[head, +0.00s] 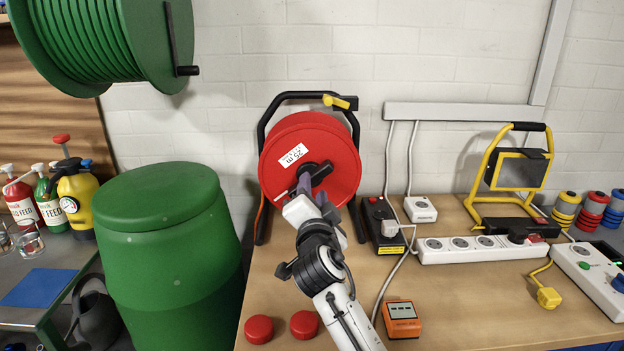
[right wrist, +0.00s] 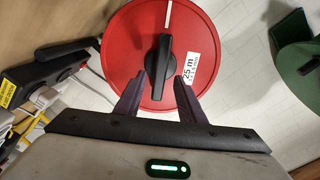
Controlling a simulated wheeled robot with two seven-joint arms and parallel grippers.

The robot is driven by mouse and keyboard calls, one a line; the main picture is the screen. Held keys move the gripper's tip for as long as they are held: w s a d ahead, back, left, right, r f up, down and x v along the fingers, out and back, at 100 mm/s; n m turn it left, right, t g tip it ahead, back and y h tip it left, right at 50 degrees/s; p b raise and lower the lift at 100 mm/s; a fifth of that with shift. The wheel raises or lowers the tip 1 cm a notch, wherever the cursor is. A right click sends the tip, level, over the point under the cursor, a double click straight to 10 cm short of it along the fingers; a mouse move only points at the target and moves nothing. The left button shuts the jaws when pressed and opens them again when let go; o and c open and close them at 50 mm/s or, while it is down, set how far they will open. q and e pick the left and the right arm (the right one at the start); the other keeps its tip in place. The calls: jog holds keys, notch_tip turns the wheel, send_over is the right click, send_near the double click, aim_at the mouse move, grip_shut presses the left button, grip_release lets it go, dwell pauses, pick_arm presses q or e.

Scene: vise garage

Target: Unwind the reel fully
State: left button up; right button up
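A red cable reel (head: 331,140) marked 25 m stands upright in a black frame on the workbench. It also shows in the right wrist view (right wrist: 125,40), with a black crank bar (right wrist: 159,58) across its hub. My right gripper (head: 312,186) is in front of the hub and hides part of it. In the right wrist view its two dark fingers (right wrist: 159,84) are apart, one on each side of the bar's near end, with red showing between bar and fingers. Whether they touch the bar is unclear. My left gripper is not in view.
A green hose reel (head: 100,40) with a black crank hangs upper left above a green barrel (head: 165,250). Power strips (head: 480,249), a yellow work lamp (head: 512,170), an orange meter (head: 401,319) and two red caps (head: 304,325) are on the bench (head: 470,320).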

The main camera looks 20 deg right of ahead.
aim_at(313, 182)
jog(key=shift+x, duration=2.1)
grip_shut()
